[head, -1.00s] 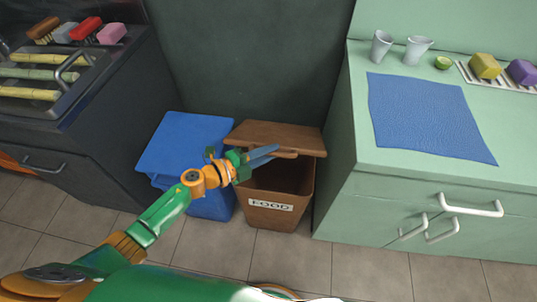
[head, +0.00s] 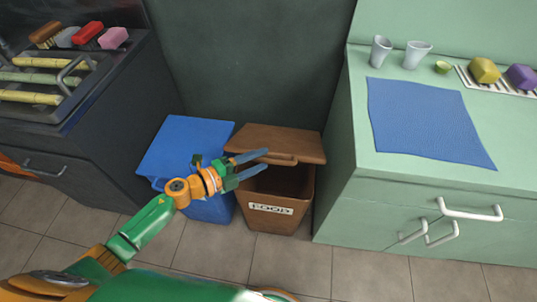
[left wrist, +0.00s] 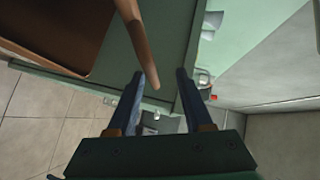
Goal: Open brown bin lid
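The brown bin (head: 277,226), labelled FOOD, stands on the floor between the blue bin and the green cabinet. Its brown lid (head: 290,141) is partly raised, tilted, with a dark gap showing below its front edge. My left gripper (head: 267,160) is open at the lid's front left, one finger near the lid's edge and the other lower, over the bin's opening. In the left wrist view, a brown edge (left wrist: 139,45) reaches down towards the space between the two spread fingers (left wrist: 157,88). Contact with the lid cannot be told. My right gripper is not in view.
A blue bin (head: 187,147) stands close on the left, below my left wrist. The green cabinet (head: 335,195) is close on the right, with a blue mat (head: 425,120) on top. A dark sink counter (head: 120,100) stands at the far left. Tiled floor is clear in front.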

